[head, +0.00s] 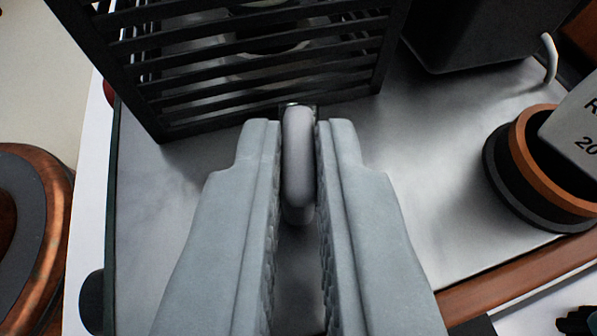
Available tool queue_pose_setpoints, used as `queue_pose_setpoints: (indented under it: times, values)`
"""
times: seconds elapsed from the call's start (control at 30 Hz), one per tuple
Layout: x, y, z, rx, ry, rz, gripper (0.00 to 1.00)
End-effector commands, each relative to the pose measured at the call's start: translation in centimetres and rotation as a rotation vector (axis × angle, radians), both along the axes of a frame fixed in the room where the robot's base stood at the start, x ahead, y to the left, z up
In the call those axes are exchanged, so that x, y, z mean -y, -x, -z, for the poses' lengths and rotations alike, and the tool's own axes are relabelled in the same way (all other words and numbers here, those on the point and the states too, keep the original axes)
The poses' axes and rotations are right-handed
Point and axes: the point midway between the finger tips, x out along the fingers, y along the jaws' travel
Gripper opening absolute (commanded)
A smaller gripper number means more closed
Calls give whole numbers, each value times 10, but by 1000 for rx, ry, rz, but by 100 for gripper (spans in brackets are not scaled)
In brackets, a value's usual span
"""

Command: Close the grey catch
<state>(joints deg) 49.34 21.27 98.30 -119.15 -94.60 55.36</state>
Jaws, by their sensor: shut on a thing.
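The grey catch (298,160) is a small rounded lever at the bottom edge of a dark slatted grille (270,75), in the middle of the head view. My gripper (298,135) has its two grey fingers on either side of the catch and is shut on it. The catch's outer end points back between the fingers. Its mount at the grille is mostly hidden behind it. I cannot tell from this view whether the catch is latched.
A pale metal plate (430,160) lies under the grille. At right stands a dark and copper-coloured ring (520,165) with a grey labelled block (580,125). A dark box (470,30) is at upper right. A copper-rimmed round thing (50,230) is at left.

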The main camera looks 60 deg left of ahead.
Motion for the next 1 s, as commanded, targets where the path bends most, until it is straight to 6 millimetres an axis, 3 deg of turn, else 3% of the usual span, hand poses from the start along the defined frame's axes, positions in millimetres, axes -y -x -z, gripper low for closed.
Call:
queue_pose_setpoints:
  times: [0.4,1.0]
  values:
    - [2,-5,0,1,0,-244,0]
    - [2,-6,-1,2,1,-300,0]
